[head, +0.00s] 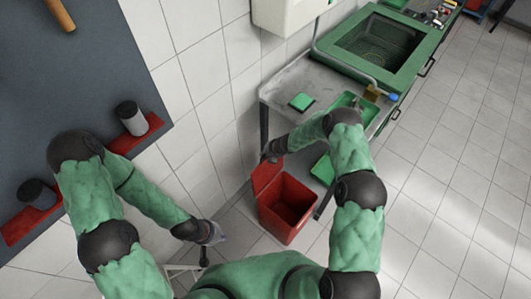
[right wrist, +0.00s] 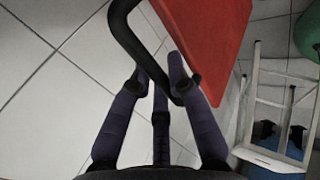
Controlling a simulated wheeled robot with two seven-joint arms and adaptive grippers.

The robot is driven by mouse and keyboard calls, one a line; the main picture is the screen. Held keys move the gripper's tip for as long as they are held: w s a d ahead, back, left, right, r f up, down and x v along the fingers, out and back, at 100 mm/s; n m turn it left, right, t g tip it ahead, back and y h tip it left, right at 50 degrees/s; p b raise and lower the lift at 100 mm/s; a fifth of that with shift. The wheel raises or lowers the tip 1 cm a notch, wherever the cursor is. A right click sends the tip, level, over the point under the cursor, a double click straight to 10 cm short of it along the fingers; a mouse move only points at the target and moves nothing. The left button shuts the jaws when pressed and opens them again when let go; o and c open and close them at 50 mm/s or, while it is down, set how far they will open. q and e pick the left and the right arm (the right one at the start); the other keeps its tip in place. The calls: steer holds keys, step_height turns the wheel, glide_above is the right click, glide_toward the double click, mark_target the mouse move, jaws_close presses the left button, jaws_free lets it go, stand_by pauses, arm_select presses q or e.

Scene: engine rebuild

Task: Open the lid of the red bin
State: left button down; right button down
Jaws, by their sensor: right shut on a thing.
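The red bin (head: 287,212) stands on the floor beside the bench, its opening dark and visible. Its red lid (head: 267,173) is raised, tilted up along the bin's far-left edge. The lid also shows in the right wrist view (right wrist: 208,35), with a black bar handle (right wrist: 124,32) beside it. My right gripper (head: 271,152) is at the lid's upper edge. In the right wrist view its fingers (right wrist: 160,78) are closed around the black handle. My left gripper (head: 213,235) hangs left of the bin, apart from it; its fingers are too small to read.
A grey metal bench (head: 283,88) with green trays and a green-framed basin (head: 382,42) stands behind the bin. A white stool (right wrist: 265,155) is near the lid.

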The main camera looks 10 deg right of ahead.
steer(key=c, duration=1.3)
jaws_free()
steer(key=shift+s+f, duration=0.25)
steer(key=shift+f, duration=0.05)
steer(key=shift+o, duration=0.7)
steer(key=shift+w, duration=0.1)
steer(key=shift+r, duration=0.15)
steer(key=shift+d+r, duration=0.2)
steer(key=shift+r, duration=0.25)
steer(key=v, duration=1.1)
steer(key=shift+f, duration=0.1)
